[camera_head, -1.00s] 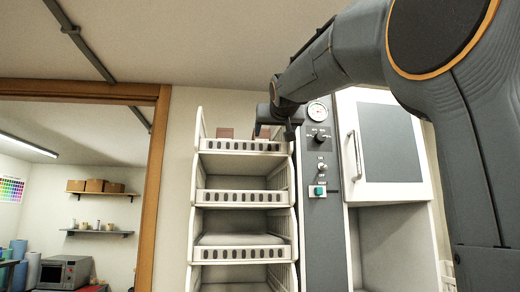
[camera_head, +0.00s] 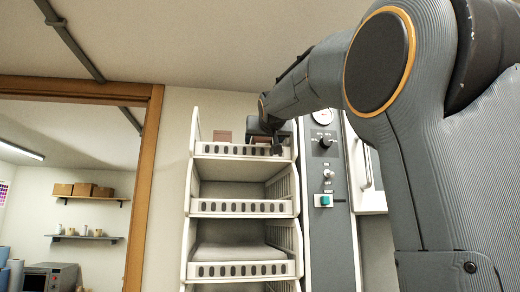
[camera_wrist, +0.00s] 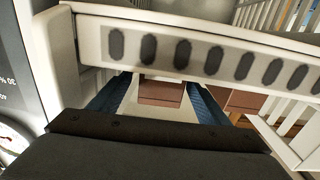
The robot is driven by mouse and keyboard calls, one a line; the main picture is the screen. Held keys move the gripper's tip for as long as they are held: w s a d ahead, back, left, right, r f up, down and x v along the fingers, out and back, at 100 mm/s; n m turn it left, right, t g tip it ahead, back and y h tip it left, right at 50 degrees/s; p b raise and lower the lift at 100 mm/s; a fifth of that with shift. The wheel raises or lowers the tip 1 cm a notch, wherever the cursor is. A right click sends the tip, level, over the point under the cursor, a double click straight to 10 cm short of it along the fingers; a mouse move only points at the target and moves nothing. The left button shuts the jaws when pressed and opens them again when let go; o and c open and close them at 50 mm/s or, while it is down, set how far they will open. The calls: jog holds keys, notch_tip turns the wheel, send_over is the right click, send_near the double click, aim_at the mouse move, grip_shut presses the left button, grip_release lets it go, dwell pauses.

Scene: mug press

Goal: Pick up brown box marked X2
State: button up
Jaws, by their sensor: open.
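Two brown boxes are on the top shelf tray of the white rack (camera_head: 240,208). In the head view, the left brown box (camera_head: 222,136) shows above the tray's front rail. The other brown box (camera_head: 252,124) is mostly hidden behind my gripper (camera_head: 274,140). In the wrist view, one brown box (camera_wrist: 161,93) appears between the two blue fingers of my open gripper (camera_wrist: 155,100). The other box (camera_wrist: 246,101) shows to the right, partly behind a finger. No X2 mark is readable on either. I cannot tell whether the fingers reach around the box.
The tray's slotted front rail (camera_wrist: 180,50) crosses close to my gripper in the wrist view. A grey control panel (camera_head: 327,205) stands right of the rack. Further brown boxes (camera_head: 82,190) sit on a wall shelf in the far left room.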

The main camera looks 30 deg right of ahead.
jog(key=p+x, duration=0.2)
jog(key=x, duration=0.2)
jog(key=shift+w+a+r, duration=0.1)
jog(key=c, duration=1.4)
jog(key=shift+o, duration=0.2)
jog(key=shift+r, duration=0.1)
notch_tip(320, 180, up, 18)
jog(key=p, duration=0.5)
